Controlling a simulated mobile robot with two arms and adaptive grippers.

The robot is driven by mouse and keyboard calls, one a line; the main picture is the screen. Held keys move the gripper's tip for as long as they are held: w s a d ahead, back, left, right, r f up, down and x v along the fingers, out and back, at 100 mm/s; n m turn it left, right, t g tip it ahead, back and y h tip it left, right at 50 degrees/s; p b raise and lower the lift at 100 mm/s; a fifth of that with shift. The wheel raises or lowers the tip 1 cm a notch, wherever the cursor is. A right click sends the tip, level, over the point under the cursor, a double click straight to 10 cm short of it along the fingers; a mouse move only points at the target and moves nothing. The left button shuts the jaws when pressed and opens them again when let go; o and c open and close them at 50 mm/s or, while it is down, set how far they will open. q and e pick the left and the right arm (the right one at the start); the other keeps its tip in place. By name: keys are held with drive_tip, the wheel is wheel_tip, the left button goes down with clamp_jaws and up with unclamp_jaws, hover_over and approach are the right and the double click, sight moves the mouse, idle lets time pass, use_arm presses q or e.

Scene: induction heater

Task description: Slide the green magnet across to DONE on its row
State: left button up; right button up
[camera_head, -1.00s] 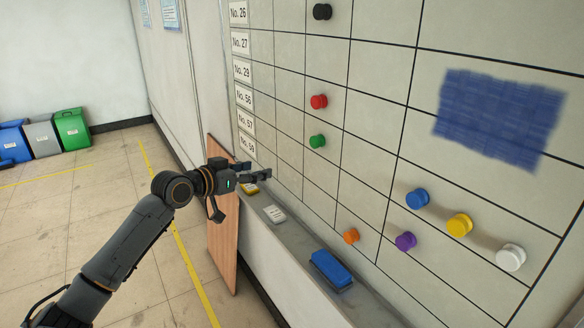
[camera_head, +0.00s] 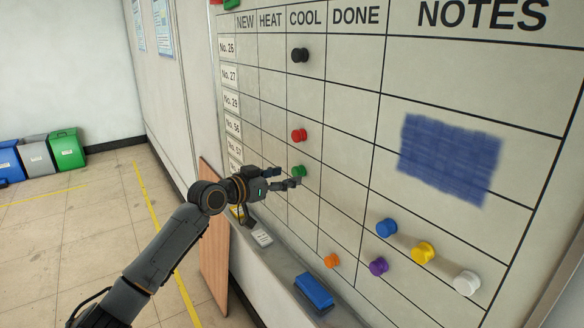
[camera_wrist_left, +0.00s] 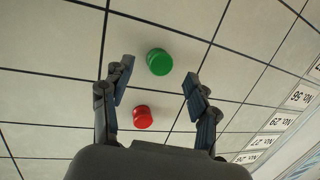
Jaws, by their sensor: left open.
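The green magnet (camera_head: 299,172) is on the whiteboard (camera_head: 340,90), in the COOL column, below the red magnet (camera_head: 299,135). My left gripper (camera_head: 288,178) is open close to the green magnet, reaching in from its left. In the left wrist view the green magnet (camera_wrist_left: 159,62) lies between and just beyond the open fingertips (camera_wrist_left: 157,80), with the red magnet (camera_wrist_left: 142,117) nearer the palm. I see no contact with the green magnet. The DONE heading (camera_head: 355,16) tops the column right of COOL. My right gripper is not in view.
A black magnet (camera_head: 300,55) sits higher in COOL. Orange (camera_head: 332,261), purple (camera_head: 378,266), blue (camera_head: 386,228), yellow (camera_head: 423,252) and white (camera_head: 466,283) magnets are lower right. A blue eraser (camera_head: 314,291) lies on the ledge. The DONE cells right of the green magnet look clear.

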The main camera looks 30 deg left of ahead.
sight(295, 174)
use_arm(q)
drive_tip(key=x, duration=0.3)
drive_tip(key=shift+w+p, duration=0.1)
drive_tip(key=shift+p, duration=0.3)
drive_tip(key=shift+w+d+f, duration=0.1)
drive_tip(key=shift+w, duration=0.1)
drive_tip(key=c, duration=1.2)
